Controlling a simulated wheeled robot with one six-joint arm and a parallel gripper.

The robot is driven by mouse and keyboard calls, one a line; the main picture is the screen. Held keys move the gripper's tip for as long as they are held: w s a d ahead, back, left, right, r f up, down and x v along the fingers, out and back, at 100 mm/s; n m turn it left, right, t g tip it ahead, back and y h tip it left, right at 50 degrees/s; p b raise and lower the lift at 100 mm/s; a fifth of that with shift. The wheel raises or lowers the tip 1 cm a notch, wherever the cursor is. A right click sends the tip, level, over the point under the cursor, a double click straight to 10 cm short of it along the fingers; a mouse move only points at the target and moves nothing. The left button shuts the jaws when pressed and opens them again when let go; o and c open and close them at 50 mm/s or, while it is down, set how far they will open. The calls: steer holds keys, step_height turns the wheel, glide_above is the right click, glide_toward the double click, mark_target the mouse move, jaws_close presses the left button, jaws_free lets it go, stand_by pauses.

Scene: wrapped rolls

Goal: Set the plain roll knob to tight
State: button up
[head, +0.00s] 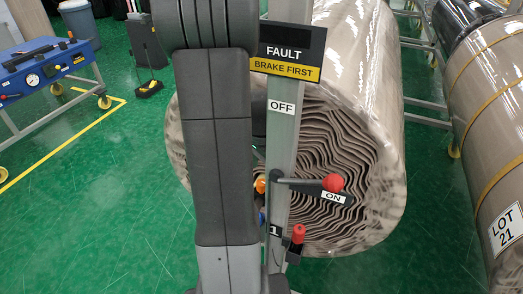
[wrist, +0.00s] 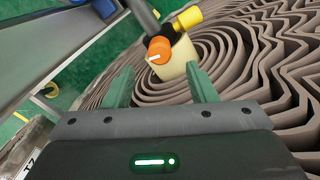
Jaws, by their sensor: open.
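The orange knob (wrist: 158,50) with a white pointer line is near the top middle in the wrist view, in front of the cream core (wrist: 178,62) of a wrapped roll. The pointer line lies nearly level; no scale marks are readable. In the head view, the knob (head: 260,186) is a small orange spot beside the roll (head: 340,130), partly hidden by my arm and a post. My gripper (wrist: 159,70) is open, its green fingers on either side of and short of the knob, with nothing between them. My arm hides the gripper in the head view.
A grey post (head: 284,150) carries a FAULT / BRAKE FIRST sign (head: 288,52). A red-ball lever (head: 333,183) points at ON, with a red handle (head: 298,234) below. A yellow cylinder (wrist: 187,17) sits beside the knob. A LOT 21 roll (head: 490,130) and blue cart (head: 45,65) stand aside.

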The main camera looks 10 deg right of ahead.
mark_target(262, 181)
step_height(262, 181, up, 7)
steer(key=shift+d+f, duration=0.15)
steer(key=shift+f, duration=0.1)
stand_by(0.4)
